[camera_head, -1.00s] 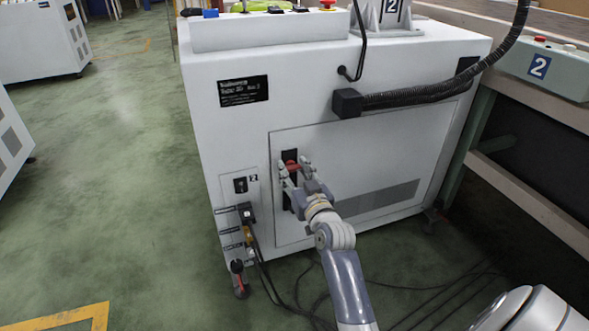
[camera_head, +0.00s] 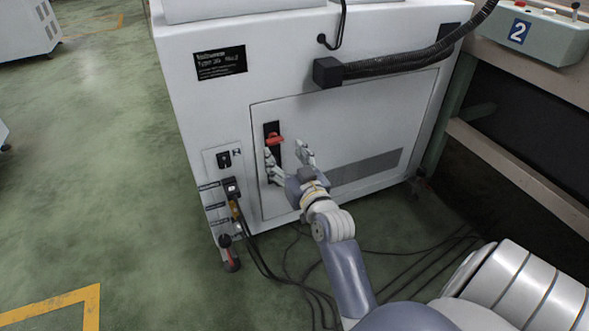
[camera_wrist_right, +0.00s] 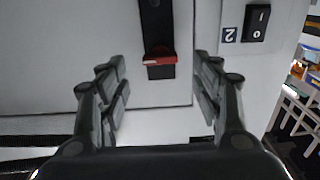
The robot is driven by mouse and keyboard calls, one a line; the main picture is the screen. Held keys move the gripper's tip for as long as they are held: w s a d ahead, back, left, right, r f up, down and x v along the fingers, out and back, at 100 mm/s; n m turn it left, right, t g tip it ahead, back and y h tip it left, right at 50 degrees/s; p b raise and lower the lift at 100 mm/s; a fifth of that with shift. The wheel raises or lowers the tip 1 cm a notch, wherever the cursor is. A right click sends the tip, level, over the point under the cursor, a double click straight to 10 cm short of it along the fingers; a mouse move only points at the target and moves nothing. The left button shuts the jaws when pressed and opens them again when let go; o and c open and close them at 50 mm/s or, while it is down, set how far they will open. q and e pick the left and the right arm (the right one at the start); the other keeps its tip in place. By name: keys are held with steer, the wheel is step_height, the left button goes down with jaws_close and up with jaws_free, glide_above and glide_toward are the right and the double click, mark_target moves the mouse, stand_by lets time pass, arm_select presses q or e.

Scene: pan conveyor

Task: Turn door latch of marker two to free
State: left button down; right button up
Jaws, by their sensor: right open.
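The door latch is a red handle (camera_head: 275,139) on a black upright plate (camera_head: 273,158) at the left edge of the cabinet door (camera_head: 345,145). The handle lies crosswise in the head view. In the right wrist view the red handle (camera_wrist_right: 159,60) also lies crosswise, at one end of the black plate (camera_wrist_right: 156,22). My right gripper (camera_head: 288,158) is open and empty, just below the handle. In the wrist view my right gripper (camera_wrist_right: 160,62) has one finger on either side of the handle, apart from it. My left gripper is out of view.
A switch (camera_head: 224,159) and plugged cables (camera_head: 245,225) are left of the door. A black hose (camera_head: 400,63) runs across the cabinet above it. A box marked 2 (camera_head: 530,35) is at the right. Green floor at the left is open.

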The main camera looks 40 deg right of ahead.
steer(key=v, duration=0.6)
steer(key=shift+s, duration=0.25)
